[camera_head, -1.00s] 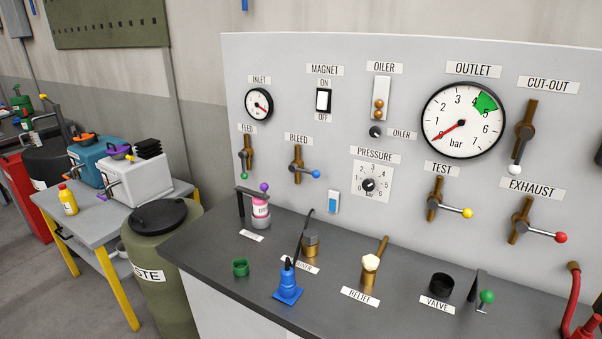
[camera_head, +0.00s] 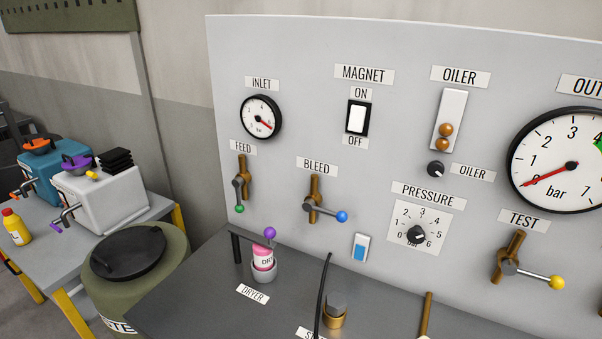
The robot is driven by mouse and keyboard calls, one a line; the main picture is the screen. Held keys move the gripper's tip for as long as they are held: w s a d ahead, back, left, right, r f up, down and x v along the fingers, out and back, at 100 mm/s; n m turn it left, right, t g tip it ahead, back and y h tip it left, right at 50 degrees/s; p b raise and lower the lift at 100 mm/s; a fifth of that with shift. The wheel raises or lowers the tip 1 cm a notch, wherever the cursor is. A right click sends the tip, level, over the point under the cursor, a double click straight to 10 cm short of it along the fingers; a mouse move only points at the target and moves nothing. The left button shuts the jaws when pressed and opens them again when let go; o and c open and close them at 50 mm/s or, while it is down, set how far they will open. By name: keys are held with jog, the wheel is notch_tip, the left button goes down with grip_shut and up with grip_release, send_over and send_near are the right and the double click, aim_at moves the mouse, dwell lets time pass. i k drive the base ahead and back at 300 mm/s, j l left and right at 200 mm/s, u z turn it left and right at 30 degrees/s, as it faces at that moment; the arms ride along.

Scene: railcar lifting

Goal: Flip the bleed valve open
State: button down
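The bleed valve (camera_head: 314,199) is on the upright grey panel, under the BLEED label (camera_head: 317,167). It has a vertical brass pipe body and a grey lever ending in a blue ball (camera_head: 341,216). The lever points right and slightly down, across the pipe. My gripper is not in view, and nothing touches the valve.
The feed valve (camera_head: 241,187) with a green ball is just left, its lever pointing down. The pressure knob (camera_head: 416,234) and test valve (camera_head: 511,260) are to the right. A pink dryer bottle (camera_head: 263,257) and a thin black upright lever (camera_head: 322,295) stand on the dark bench below.

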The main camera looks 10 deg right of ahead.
aim_at(310, 205)
jog(key=i+j, duration=0.15)
jog(key=i, duration=0.5)
jog(key=i+j+u, duration=0.15)
jog(key=i, duration=0.5)
